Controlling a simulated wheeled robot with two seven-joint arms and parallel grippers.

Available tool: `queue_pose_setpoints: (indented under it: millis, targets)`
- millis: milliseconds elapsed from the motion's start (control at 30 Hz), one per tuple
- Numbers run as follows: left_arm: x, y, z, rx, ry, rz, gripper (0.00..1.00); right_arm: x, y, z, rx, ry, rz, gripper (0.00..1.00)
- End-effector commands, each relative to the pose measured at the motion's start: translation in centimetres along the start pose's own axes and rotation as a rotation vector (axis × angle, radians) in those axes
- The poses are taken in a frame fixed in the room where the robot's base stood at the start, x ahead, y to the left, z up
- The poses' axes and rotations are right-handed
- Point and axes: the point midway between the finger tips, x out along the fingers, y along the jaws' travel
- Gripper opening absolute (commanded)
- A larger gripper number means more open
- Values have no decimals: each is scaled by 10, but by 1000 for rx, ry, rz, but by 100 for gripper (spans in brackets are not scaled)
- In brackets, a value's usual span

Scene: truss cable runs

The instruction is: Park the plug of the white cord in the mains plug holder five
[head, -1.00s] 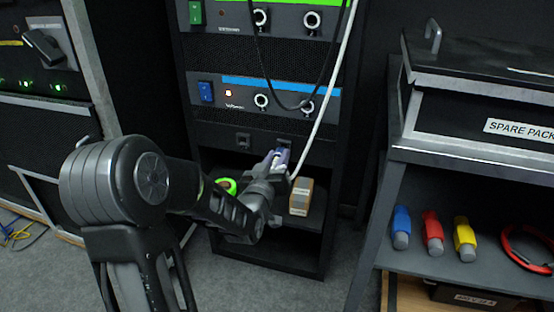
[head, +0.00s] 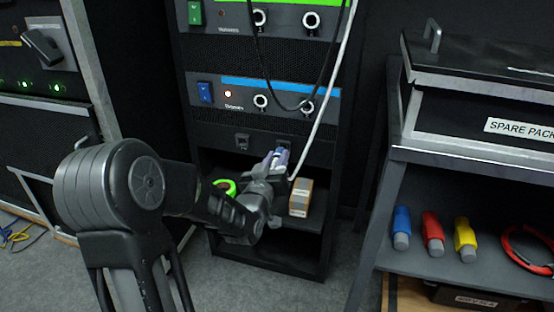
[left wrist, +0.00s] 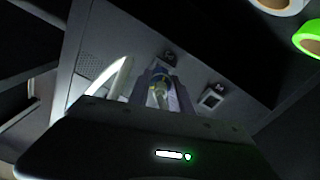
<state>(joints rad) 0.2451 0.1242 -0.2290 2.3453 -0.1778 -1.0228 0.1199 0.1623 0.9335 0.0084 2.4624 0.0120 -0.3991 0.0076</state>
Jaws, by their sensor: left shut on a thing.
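My left gripper (head: 279,158) is at the dark panel below the lower amplifier and is shut on the plug of the white cord. In the left wrist view the plug (left wrist: 160,82) shows between the fingers, partly hidden, with blue and yellow on it. The white cord (head: 325,100) hangs down the rack's right side and passes behind the gripper; it curves left of the fingers in the left wrist view (left wrist: 110,75). Two small holders sit on the panel: a left one (head: 242,141) and a right one (head: 284,142) just above my fingertips. Their numbers are unreadable. My right gripper is out of view.
A black cable (head: 268,75) loops over the two amplifiers. A green tape roll (head: 226,187) and a tan box (head: 301,198) sit on the rack shelf below the gripper. A shelf unit with coloured connectors (head: 432,233) stands at right.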

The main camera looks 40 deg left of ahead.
Motion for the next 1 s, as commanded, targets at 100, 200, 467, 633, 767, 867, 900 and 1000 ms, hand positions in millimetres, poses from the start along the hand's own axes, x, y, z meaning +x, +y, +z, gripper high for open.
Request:
queue_pose_setpoints:
  millis: [100, 200, 467, 633, 767, 867, 900, 1000]
  targets:
    - [0, 0, 0, 0, 1, 0, 0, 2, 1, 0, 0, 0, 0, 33]
    - [0, 0, 0, 0, 3, 0, 0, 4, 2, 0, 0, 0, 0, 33]
    - [0, 0, -1, 0, 1, 0, 0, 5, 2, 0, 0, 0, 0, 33]
    - [0, 0, 0, 0, 1, 0, 0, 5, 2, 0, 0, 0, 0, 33]
    - [1, 0, 0, 0, 1, 0, 0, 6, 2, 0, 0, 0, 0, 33]
    - [3, 0, 0, 0, 1, 0, 0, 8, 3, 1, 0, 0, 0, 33]
    - [3, 0, 0, 0, 1, 0, 0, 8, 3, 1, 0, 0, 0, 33]
    - [5, 0, 0, 0, 1, 0, 0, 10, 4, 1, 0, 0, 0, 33]
